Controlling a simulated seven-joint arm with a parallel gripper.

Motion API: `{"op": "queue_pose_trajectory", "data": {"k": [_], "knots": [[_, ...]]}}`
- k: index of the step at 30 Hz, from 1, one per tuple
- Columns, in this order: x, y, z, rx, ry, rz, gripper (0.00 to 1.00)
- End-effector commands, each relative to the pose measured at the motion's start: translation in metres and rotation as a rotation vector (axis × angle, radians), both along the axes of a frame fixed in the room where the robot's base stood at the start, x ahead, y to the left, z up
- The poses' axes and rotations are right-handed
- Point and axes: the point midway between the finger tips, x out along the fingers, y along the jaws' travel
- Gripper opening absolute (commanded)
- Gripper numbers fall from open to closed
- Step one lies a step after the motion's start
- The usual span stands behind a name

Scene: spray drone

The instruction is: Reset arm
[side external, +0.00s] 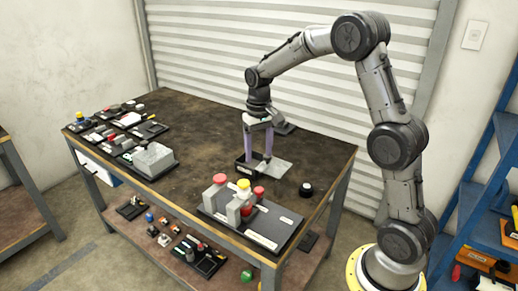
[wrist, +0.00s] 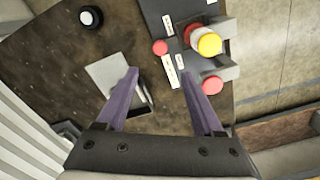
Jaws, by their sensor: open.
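My gripper (side external: 257,160) hangs down over the right part of the brown table (side external: 200,125). Its two purple fingers are apart, and nothing shows between them that they hold. In the wrist view my gripper (wrist: 160,85) points towards the table. A grey metal plate (side external: 270,167) with a black part under it lies right at the fingers in the side view. It also shows beside the left finger in the wrist view (wrist: 108,72). I cannot tell whether the fingers touch it.
A black panel (side external: 270,236) with red and yellow buttons stands at the front edge. A round black knob (side external: 306,190) with a white top sits right of it. A grey block (side external: 153,160) and several small parts fill the left side. The table's middle is clear.

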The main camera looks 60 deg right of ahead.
Motion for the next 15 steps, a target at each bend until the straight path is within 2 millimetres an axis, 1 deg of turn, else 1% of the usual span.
{"op": "queue_pose_trajectory", "data": {"k": [3,13,14,15], "knots": [[0.0002,-0.0001,0.0067,0.000,-0.001,0.000,0.69],[0.0002,0.0006,0.0077,0.000,-0.001,0.001,0.69],[0.0006,0.0020,0.0084,-0.001,-0.002,0.005,0.69],[0.0016,0.0040,0.0132,-0.004,-0.013,0.010,0.69]]}}
